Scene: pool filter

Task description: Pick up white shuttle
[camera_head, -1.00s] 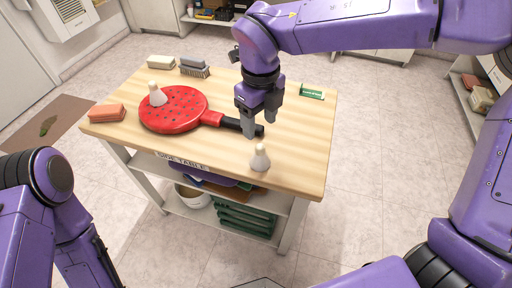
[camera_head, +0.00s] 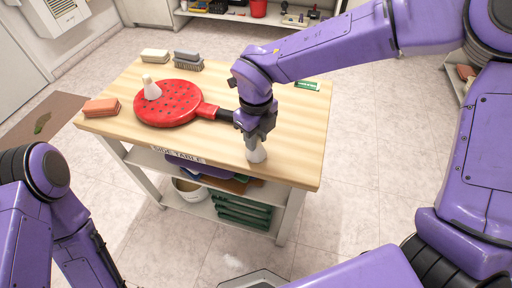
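One white shuttle (camera_head: 257,154) stands near the front edge of the wooden side table (camera_head: 300,125). My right gripper (camera_head: 258,138) points down right over it, its fingers at the shuttle's upper part, which they hide. I cannot tell whether the fingers have closed on it. A second white shuttle (camera_head: 151,89) stands on the red paddle (camera_head: 170,104) at the table's left. My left arm (camera_head: 45,205) is at the lower left, away from the table, and its gripper is not in view.
An orange brush (camera_head: 101,107) lies at the table's left edge. A cream brush (camera_head: 154,55) and a grey brush (camera_head: 188,60) lie at the back. A small green card (camera_head: 307,86) is at the back right. The table's right part is clear.

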